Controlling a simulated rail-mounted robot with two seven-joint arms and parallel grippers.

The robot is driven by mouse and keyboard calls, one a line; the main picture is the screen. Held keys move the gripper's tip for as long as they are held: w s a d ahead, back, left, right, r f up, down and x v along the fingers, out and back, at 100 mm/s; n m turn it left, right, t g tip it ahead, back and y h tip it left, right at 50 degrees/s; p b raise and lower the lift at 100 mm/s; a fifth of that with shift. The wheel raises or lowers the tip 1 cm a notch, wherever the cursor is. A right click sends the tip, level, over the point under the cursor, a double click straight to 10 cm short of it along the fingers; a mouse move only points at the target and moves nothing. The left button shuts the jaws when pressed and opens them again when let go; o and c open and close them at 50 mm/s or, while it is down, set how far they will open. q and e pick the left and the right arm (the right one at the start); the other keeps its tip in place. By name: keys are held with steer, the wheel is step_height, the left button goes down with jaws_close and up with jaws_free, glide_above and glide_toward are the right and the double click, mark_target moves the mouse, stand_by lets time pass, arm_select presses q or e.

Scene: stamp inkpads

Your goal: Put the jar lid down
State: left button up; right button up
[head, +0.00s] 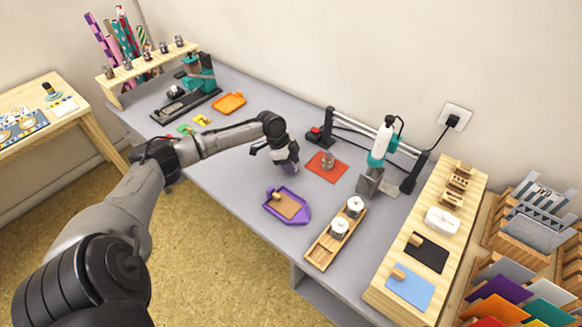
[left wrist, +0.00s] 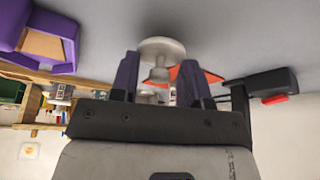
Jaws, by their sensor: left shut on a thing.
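My left gripper (head: 287,166) is low over the grey table, left of the orange mat, in the head view. In the left wrist view its two purple fingers (left wrist: 160,72) are shut on the white round jar lid (left wrist: 162,48), with the lid's knob between them. I cannot make out the lid in the head view, where the gripper hides it. I cannot tell whether the lid touches the table. My right gripper is not in view.
A purple tray (head: 303,216) lies in front of the gripper. The grey table (head: 235,170) is bare left of the gripper.

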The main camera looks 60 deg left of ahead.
arm_select(q)
steer(key=shift+f, duration=0.65)
steer(key=o, duration=0.9)
steer(key=shift+f, duration=0.1)
steer(key=shift+r, duration=0.35)
steer(key=shift+p+v, duration=1.85)
steer(key=shift+v, duration=3.95)
